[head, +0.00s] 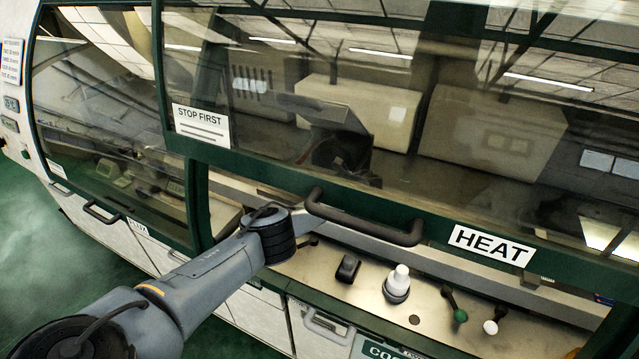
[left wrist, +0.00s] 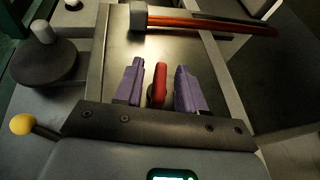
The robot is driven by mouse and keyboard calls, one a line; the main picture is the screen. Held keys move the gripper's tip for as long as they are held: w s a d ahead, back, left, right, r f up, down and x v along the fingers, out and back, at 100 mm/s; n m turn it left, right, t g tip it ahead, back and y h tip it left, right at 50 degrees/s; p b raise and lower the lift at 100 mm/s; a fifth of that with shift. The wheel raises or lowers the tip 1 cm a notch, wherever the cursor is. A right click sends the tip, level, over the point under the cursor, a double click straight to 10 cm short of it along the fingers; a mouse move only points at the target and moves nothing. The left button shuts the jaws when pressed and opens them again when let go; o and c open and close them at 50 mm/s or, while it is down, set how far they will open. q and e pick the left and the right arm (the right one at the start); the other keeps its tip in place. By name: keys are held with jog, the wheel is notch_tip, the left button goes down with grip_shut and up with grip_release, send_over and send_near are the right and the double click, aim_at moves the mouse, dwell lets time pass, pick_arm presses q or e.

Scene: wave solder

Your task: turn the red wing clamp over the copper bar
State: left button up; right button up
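In the left wrist view the red wing clamp (left wrist: 159,80) is a narrow rounded red piece standing between the two purple fingers of my left gripper (left wrist: 160,67). The fingers are open, with a gap on each side of the wing. The copper bar (left wrist: 215,25) is an orange-red rod beyond the fingertips, running left to right, with a grey block (left wrist: 138,16) at its left end. The wing's far tip is short of the bar and does not cross it. The wing's near end is hidden behind my gripper's body. In the head view my left arm reaches under the raised window, and its gripper is hidden.
The window's dark handle (head: 362,222) and green frame lie close beside my arm. A white knob (head: 397,284), a black switch (head: 347,268) and a green-balled lever (head: 460,315) stand on the metal ledge. A yellow-balled lever (left wrist: 21,124) and a dark round knob (left wrist: 42,62) are left of my gripper.

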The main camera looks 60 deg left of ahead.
pick_arm(q)
jog(key=v, duration=1)
jog(key=shift+d, duration=0.2)
jog(key=shift+w+r, duration=0.1)
jog(key=shift+r, duration=0.05)
